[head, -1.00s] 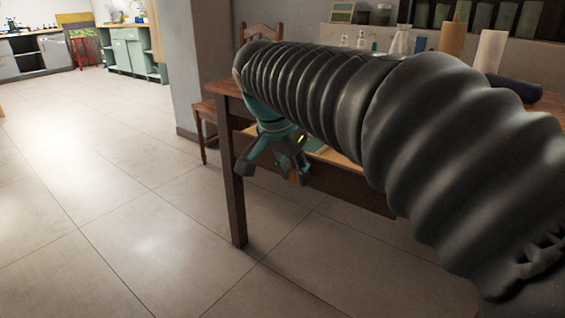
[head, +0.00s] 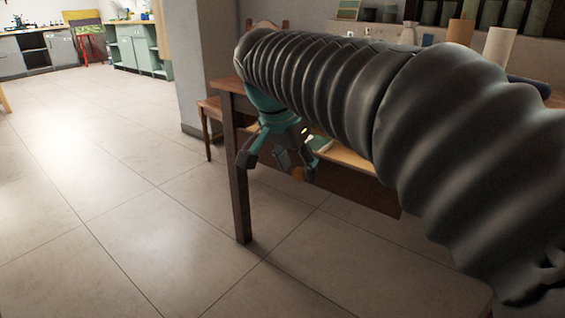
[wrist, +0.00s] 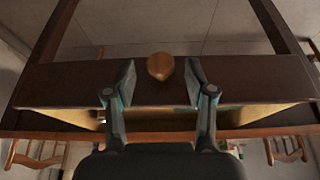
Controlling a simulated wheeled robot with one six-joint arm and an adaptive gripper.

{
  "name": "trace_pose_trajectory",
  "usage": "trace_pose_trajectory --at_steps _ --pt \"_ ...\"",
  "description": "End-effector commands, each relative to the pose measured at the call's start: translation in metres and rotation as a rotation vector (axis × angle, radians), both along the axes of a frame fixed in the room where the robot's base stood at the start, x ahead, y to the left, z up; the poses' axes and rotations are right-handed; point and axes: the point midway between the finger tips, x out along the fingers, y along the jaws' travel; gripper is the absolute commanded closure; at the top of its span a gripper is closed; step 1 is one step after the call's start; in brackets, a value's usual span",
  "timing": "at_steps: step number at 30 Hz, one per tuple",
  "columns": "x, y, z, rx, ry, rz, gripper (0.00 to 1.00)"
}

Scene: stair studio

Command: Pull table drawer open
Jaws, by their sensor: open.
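The dark wooden table (head: 238,180) has its drawer partly pulled out. The drawer's dark front panel (wrist: 70,82) spans the wrist view, with its pale interior (wrist: 255,115) showing behind it. A rounded wooden knob (wrist: 160,66) is on the front panel; it also shows as a small orange-brown spot in the head view (head: 298,174). My gripper (wrist: 160,70) is open, with one finger on each side of the knob and visible gaps to both. In the head view my gripper (head: 278,164) hangs beside the drawer, below my arm, which hides much of the table.
A green item (head: 320,144) shows at the drawer's inside. A wooden chair (head: 207,122) stands at the table's far side, near a grey wall. Paper rolls (head: 499,44) stand at the back right. The tiled floor (head: 110,220) left of the table is clear.

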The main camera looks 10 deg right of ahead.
Motion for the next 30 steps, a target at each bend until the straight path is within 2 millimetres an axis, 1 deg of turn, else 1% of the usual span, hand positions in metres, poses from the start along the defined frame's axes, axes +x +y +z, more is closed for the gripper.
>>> trace_pose_trajectory --at_steps 9,15,21,30 --pt "-0.014 0.019 0.057 0.001 -0.004 0.004 0.46" --pt "-0.023 0.028 0.086 0.000 -0.001 0.003 0.46" --pt "-0.027 0.032 0.098 0.000 0.000 0.002 0.46" --pt "-0.027 0.032 0.099 0.000 0.000 0.001 0.46"
